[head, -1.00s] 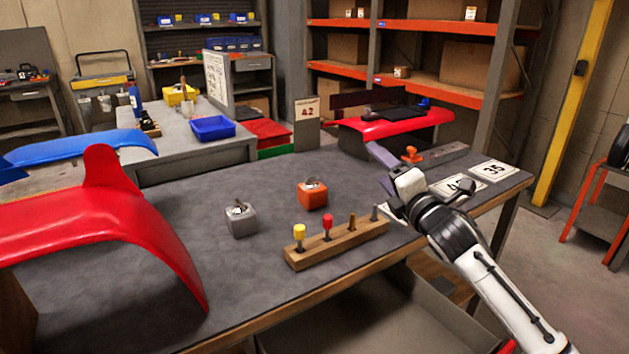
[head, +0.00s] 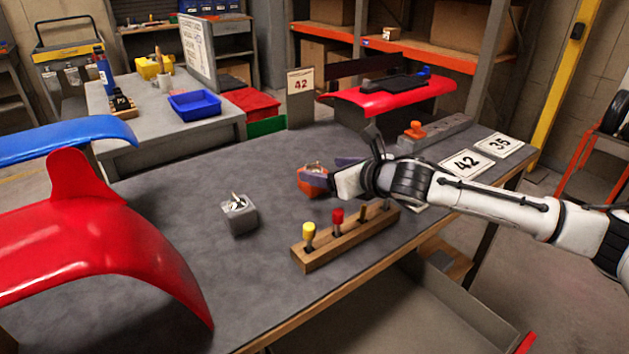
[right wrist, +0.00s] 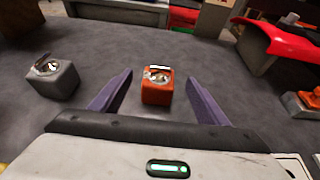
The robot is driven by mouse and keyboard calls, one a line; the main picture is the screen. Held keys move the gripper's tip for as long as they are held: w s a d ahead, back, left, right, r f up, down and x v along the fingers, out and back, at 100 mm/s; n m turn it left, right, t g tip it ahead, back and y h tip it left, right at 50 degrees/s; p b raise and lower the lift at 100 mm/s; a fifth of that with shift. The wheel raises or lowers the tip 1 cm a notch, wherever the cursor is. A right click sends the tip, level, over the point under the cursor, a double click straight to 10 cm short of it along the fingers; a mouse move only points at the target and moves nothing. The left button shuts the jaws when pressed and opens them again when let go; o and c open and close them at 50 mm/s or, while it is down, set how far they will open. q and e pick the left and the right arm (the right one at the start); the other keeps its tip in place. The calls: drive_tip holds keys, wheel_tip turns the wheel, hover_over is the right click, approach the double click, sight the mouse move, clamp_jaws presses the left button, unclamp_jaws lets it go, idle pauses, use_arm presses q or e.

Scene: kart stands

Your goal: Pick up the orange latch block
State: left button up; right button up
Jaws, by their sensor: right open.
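The orange latch block (head: 309,187) sits on the dark grey table top, with a metal latch on its upper face. In the head view my right gripper (head: 320,172) reaches in from the right and partly hides the block. In the right wrist view the orange block (right wrist: 157,92) lies centrally, framed by the two purple fingers of my open right gripper (right wrist: 157,90). Gaps show on both sides of the block. A grey latch block (head: 239,215) stands to its left; it also shows in the right wrist view (right wrist: 54,78). My left gripper is out of view.
A wooden rack (head: 345,240) with yellow and red-topped tools stands in front of the orange block. A large red fender (head: 90,240) covers the left side. Number cards (head: 466,164) lie at right. Bare table lies behind the grey block.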

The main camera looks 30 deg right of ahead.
sight(315, 165)
drive_tip(key=x, duration=0.5)
drive_tip(key=shift+w+a+b, duration=0.1)
drive_tip(key=shift+w+b, duration=0.25)
drive_tip(key=shift+w, duration=0.05)
drive_tip(key=shift+r, duration=0.1)
drive_tip(key=shift+c, duration=0.5)
drive_tip(key=c, duration=1.1)
drive_tip(key=shift+c, duration=0.4)
drive_tip(key=shift+r, duration=0.1)
